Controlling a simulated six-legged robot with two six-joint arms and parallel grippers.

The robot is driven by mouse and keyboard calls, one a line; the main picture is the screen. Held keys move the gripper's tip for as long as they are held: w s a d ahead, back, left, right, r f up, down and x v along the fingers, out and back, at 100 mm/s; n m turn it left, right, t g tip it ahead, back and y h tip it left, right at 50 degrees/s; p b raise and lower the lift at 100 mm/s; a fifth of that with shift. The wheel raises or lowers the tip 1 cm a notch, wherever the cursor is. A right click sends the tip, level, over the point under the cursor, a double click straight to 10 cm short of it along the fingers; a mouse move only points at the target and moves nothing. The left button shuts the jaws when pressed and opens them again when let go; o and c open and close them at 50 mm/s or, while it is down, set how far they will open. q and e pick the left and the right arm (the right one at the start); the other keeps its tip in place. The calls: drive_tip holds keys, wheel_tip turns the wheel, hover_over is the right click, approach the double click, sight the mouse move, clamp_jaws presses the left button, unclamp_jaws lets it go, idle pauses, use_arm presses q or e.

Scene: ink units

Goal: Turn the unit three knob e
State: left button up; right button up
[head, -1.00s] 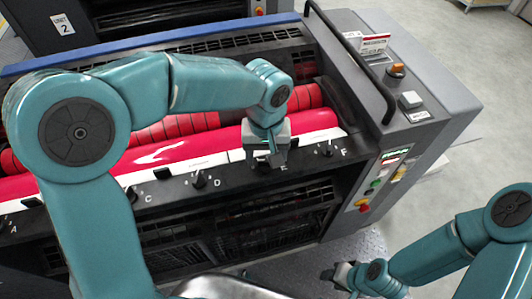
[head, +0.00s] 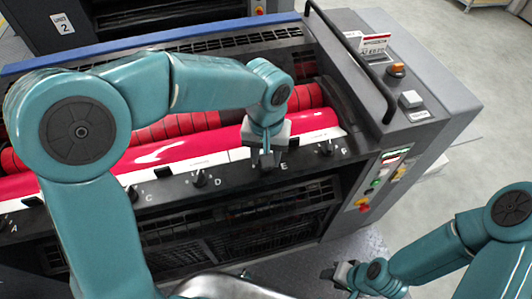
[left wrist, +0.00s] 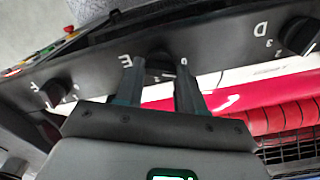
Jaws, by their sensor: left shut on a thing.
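Knob E (left wrist: 158,62) is a black knob on the dark front panel, beside the white letter E, in the left wrist view. My left gripper (left wrist: 157,72) has its two dark fingers on either side of it and is shut on it. In the head view my left gripper (head: 266,160) reaches down to the panel beside the E and hides most of the knob. My right gripper (head: 342,278) is low at the right in the head view, away from the unit; its fingers are too small to tell open or shut.
Knob D (left wrist: 299,36) and knob F (left wrist: 53,94) flank knob E on the same panel. Red rollers (head: 180,125) lie behind the panel. A control strip with coloured buttons (head: 376,182) is at the unit's right end.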

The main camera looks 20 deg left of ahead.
use_arm(q)
drive_tip(key=m, duration=0.3)
drive_tip(key=shift+m, duration=0.4)
drive_tip(key=m, duration=0.3)
drive_tip(key=shift+r+m, duration=0.1)
drive_tip(key=shift+m, duration=0.2)
drive_tip(key=m+p, duration=0.1)
drive_tip(key=m, duration=0.2)
drive_tip(key=shift+d+m, duration=0.1)
drive_tip(key=shift+m, duration=0.2)
drive_tip(key=m, duration=0.3)
drive_tip(key=shift+m+p, duration=0.3)
drive_tip(key=m+p, duration=0.1)
drive_tip(key=m, duration=0.5)
drive_tip(key=shift+p, duration=0.3)
drive_tip(key=m+p, duration=0.1)
drive_tip(key=m, duration=0.4)
drive_tip(key=shift+s, duration=0.15)
drive_tip(key=shift+m+p, duration=0.55)
drive_tip(key=shift+m, duration=0.55)
drive_tip(key=shift+s+f, duration=0.1)
drive_tip(key=shift+f, duration=0.1)
